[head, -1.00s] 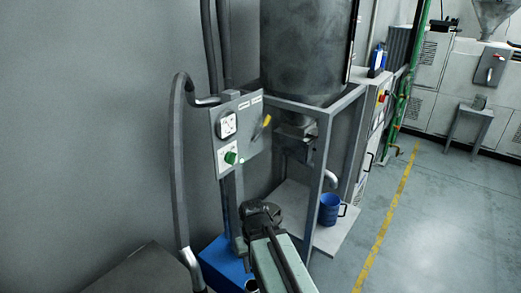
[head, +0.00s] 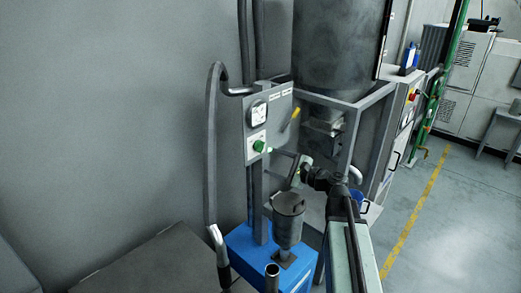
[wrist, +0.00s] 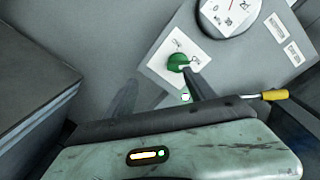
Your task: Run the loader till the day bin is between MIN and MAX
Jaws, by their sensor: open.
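The grey control panel (head: 279,125) carries a round gauge (head: 258,111), a green knob (head: 259,146) on a white label, and a yellow-handled lever (head: 295,113). The large grey cylindrical bin (head: 337,50) stands on a metal frame, with a dark vertical strip (head: 384,38) along its right side; no MIN or MAX marks are readable. In the wrist view the green knob (wrist: 178,62) is just beyond a dark finger; contact cannot be told. The gauge (wrist: 229,12) is partly cut off.
A blue unit (head: 245,247) with a grey canister (head: 288,218) stands below the panel. A curved hose (head: 211,150) ends beside it. A dark flat surface (head: 145,265) is at lower left. A blue mug (head: 356,198) is partly hidden. Floor is clear at right.

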